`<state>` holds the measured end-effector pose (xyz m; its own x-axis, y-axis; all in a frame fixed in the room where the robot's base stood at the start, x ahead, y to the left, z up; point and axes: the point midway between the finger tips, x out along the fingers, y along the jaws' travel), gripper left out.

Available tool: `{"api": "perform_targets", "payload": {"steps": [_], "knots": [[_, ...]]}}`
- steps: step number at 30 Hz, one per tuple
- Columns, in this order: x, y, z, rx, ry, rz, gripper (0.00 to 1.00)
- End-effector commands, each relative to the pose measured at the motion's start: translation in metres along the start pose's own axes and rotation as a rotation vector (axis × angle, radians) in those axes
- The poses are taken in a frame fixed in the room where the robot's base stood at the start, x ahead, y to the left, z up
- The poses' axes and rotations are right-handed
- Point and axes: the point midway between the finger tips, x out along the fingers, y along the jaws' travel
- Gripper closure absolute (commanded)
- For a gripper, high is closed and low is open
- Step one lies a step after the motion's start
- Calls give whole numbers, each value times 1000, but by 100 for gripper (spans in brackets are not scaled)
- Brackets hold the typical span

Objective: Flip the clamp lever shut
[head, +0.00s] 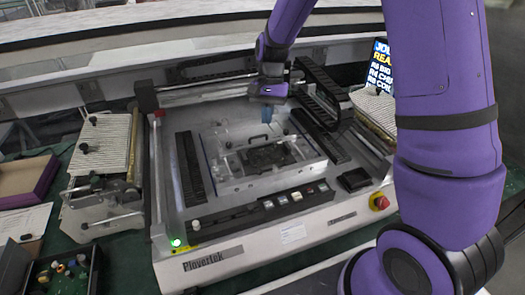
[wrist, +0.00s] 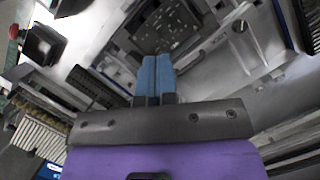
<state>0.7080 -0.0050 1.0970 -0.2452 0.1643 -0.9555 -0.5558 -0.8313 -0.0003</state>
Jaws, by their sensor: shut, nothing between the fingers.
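A clear-topped fixture (head: 235,180) holding a dark board (head: 268,156) sits in the middle of the machine bed. A black handle-like bar (head: 258,137) stands at its back edge; I cannot tell whether it is the clamp lever. My gripper (head: 281,113) hangs above the back right of the fixture, blue fingers pointing down, and appears apart from it. In the wrist view my gripper (wrist: 156,62) has its blue fingers together with nothing between them. The dark board (wrist: 165,24) shows beyond the fingertips. The lever's position is too small to make out.
A metal mechanism with black knobs (head: 100,190) stands left of the machine. A red stop button (head: 380,201) sits at the front right corner, and a green light (head: 176,242) at the front left. A lit screen (head: 382,68) stands behind right. Black rails (head: 320,90) flank the bed.

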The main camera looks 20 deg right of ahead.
Motion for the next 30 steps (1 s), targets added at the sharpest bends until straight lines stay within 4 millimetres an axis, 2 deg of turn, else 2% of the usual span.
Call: {"api": "perform_targets", "payload": {"steps": [5,19,24,30], "knots": [[17,0,0,0,-3,3,100],[102,0,1,1,-3,2,100],[111,0,23,-2,-1,1,100],[117,0,34,-1,-1,0,100]]}}
